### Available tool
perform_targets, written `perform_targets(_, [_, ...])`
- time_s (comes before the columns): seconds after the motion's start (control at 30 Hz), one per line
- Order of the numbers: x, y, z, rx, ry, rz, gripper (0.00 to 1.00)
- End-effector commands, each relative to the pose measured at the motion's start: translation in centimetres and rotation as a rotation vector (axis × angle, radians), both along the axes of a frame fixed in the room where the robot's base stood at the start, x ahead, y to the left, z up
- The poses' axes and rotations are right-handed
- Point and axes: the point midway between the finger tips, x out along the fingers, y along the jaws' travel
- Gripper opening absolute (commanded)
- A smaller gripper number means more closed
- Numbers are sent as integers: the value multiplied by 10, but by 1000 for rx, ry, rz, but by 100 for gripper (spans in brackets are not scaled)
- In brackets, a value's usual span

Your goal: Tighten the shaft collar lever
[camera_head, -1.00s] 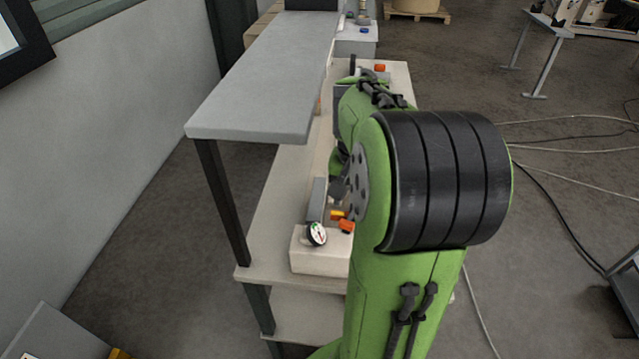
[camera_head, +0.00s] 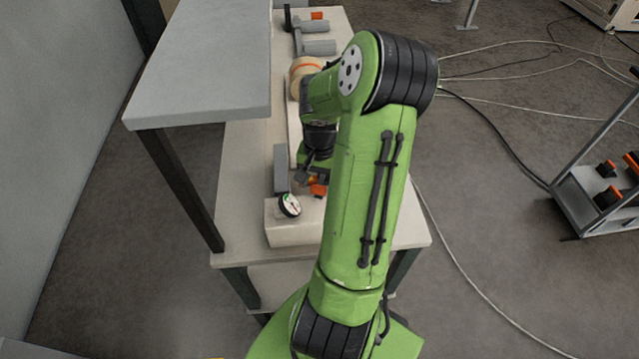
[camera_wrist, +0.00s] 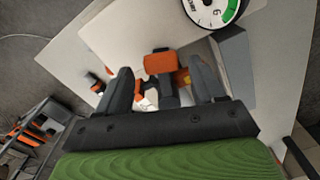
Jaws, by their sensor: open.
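My gripper (camera_wrist: 162,72) is open in the wrist view, one dark finger on each side of an orange lever end (camera_wrist: 160,63). The orange end is joined to a dark grey stem between the fingers; I cannot tell whether a finger touches it. A second orange piece (camera_wrist: 97,87) shows left of the left finger. In the head view my gripper (camera_head: 306,178) is low over the bench beside an orange part (camera_head: 318,189), just behind the dial gauge (camera_head: 290,205). My arm hides part of this area, and I cannot make out the shaft collar clearly.
The gauge sits on a pale block (camera_head: 290,232) at the bench's near end. A raised grey shelf (camera_head: 205,75) overhangs the left side. A kraft roll (camera_head: 301,72) is farther back. A cart with orange-and-black parts (camera_head: 610,190) stands right; cables cross the floor.

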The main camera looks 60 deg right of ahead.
Motion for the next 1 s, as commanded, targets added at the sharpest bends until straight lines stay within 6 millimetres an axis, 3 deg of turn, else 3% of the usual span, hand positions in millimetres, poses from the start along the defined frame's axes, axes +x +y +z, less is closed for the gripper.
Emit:
perform_targets(0.1, [0, 0, -9, 0, -1, 1, 68])
perform_targets(0.33, [0, 0, -9, -1, -1, 1, 68])
perform_targets(0.8, [1, 0, -9, -1, -1, 1, 0])
perform_targets(1.0, [1, 0, -9, -1, -1, -3, 0])
